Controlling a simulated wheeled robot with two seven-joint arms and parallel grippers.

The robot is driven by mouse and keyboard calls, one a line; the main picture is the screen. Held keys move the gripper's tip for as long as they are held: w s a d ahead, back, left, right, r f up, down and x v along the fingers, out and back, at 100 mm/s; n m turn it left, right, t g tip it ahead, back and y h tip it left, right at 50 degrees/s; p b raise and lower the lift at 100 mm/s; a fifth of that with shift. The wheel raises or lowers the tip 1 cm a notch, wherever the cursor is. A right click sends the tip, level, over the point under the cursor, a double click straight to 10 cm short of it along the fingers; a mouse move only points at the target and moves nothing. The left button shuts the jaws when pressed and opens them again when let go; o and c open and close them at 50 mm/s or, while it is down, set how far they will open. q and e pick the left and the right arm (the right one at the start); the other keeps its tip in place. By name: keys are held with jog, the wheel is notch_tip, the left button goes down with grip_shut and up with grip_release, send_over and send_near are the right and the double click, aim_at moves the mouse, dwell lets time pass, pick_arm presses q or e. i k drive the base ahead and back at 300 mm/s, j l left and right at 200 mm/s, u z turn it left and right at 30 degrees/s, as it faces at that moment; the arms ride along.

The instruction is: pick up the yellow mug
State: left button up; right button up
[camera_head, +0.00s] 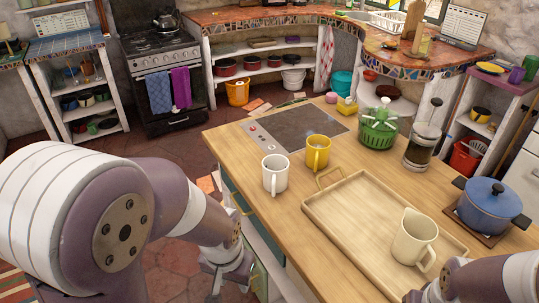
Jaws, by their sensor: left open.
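The yellow mug (318,151) stands upright on the wooden counter, at the front edge of the dark cooktop. My left gripper (222,280) is open and empty. It hangs low beside the counter's left side, below and to the left of the mug and well apart from it. Its fingertips are small and partly hidden by my wrist. My right arm enters at the bottom right corner, and its fingers are not visible.
A white mug (275,175) stands just left of the yellow mug. A wooden tray (345,205) holding a cream pitcher (413,240) lies to the right. A green basket-like container (378,128), a glass press (422,143) and a blue pot (488,205) stand farther right.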

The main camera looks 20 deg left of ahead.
aim_at(318, 146)
jog(key=u, duration=0.25)
jog(key=i+j, duration=0.15)
jog(key=j, duration=0.2)
jog(key=i+j, duration=0.15)
jog(key=j, duration=0.25)
jog(key=i+j, duration=0.15)
jog(key=j, duration=0.2)
jog(key=i+j+z, duration=0.1)
jog(key=j, duration=0.25)
jog(key=i+z, duration=0.15)
jog(key=z, duration=0.3)
jog(key=i+z, duration=0.1)
jog(key=z, duration=0.3)
jog(key=i+j+z, duration=0.1)
jog(key=z, duration=0.35)
jog(key=i+j+z, duration=0.1)
jog(key=z, duration=0.3)
